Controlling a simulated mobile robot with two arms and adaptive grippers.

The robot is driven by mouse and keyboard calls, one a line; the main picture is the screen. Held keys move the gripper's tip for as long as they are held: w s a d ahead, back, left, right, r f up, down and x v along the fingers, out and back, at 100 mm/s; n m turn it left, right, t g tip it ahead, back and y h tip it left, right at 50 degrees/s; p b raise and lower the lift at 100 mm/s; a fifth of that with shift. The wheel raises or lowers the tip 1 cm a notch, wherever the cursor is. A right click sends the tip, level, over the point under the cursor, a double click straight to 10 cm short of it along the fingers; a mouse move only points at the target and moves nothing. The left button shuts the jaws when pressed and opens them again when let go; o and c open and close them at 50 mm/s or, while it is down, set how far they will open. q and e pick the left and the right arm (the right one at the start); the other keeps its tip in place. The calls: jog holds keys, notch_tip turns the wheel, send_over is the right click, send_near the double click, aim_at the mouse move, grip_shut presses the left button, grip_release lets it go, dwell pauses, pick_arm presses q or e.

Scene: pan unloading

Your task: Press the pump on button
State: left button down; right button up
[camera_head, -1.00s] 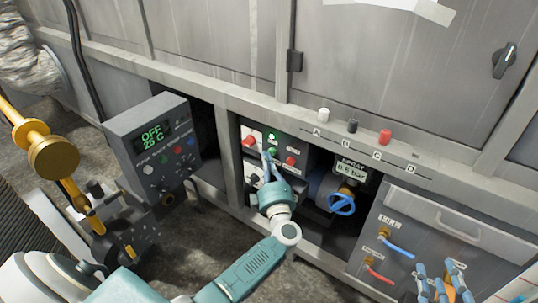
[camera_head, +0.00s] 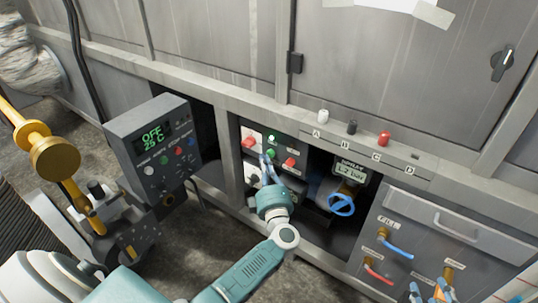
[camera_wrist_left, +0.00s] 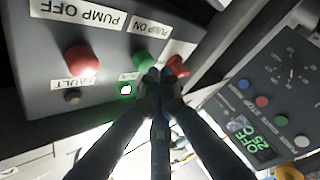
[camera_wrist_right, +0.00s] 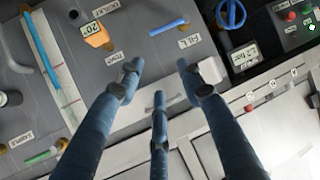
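The pump panel (camera_head: 262,131) is in the open bay. Its green PUMP ON button (camera_head: 271,153) shows above my left gripper (camera_head: 267,165) and also in the left wrist view (camera_wrist_left: 143,60). My left fingers are together, empty, with tips just beside and in front of that button; I cannot tell whether they touch it. A green lamp (camera_wrist_left: 126,90) is lit. The red PUMP OFF button (camera_wrist_left: 82,60) and another red button (camera_wrist_left: 177,66) flank the green one. My right gripper (camera_wrist_right: 158,75) is open and empty, over the drawer front with the FILL label.
A controller box (camera_head: 152,140) reading OFF 25 C stands left of the bay. A blue valve wheel (camera_head: 341,204) and a gauge display (camera_head: 350,173), which appears to read 1.2 bar, are right of the panel. The drawer unit (camera_head: 440,235) carries blue and red handles.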

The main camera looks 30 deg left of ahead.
pick_arm(q)
jog(key=shift+s, duration=0.4)
pick_arm(e)
jog(key=shift+s+d+f+g+h, duration=0.15)
jog(key=shift+s+d+f+g, duration=0.15)
jog(key=shift+s+f+g, duration=0.25)
jog(key=shift+s+d+f+g+h, duration=0.15)
jog(key=shift+s+d+f+g, duration=0.15)
jog(key=shift+s+f, duration=0.35)
jog(key=shift+w+f, duration=0.15)
pick_arm(q)
jog(key=shift+s+p, duration=0.1)
jog(key=shift+p, duration=0.25)
